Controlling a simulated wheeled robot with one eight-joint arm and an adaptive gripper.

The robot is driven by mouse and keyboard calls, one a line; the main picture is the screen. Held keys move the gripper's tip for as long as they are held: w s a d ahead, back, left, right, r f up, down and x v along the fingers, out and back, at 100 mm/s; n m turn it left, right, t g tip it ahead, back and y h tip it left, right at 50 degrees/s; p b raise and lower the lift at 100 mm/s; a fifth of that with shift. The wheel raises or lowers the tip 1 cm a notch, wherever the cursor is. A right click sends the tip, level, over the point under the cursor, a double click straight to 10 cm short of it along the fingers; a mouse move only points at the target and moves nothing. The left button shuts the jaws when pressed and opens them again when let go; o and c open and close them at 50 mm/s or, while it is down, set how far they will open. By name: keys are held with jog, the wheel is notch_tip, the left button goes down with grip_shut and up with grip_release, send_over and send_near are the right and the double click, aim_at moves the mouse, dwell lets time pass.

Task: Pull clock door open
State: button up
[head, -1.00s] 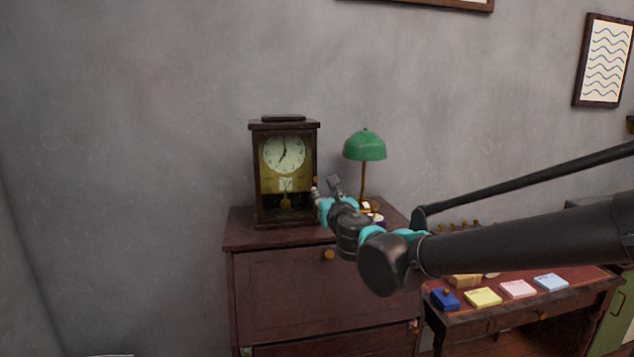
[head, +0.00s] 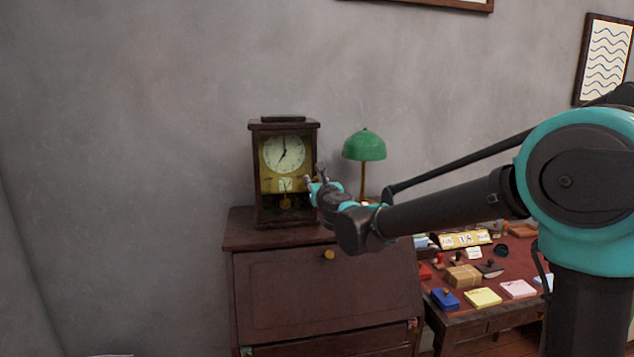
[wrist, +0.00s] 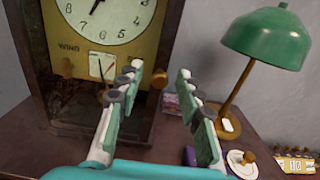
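The clock (head: 285,154) is a dark wooden case with a white dial and a brass pendulum, upright on the cabinet. Its glazed front door looks shut. A small brass knob (wrist: 160,78) sits at the door's right edge. My gripper (head: 314,180) is at the right side of the clock, at about knob height. In the wrist view my gripper (wrist: 160,72) is open, with one fingertip left of the knob and the other right of it. I cannot tell whether either finger touches it. In the head view the knob is hard to make out behind my fingers.
A green lamp (head: 364,146) stands close to the right of the clock, near my right finger. The cabinet (head: 290,290) bears both. A desk (head: 510,262) with notepads and stamps is at the right. The wall left of the clock is bare.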

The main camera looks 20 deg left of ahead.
jog(key=shift+c, duration=0.6)
grip_shut()
jog(key=shift+s, duration=0.15)
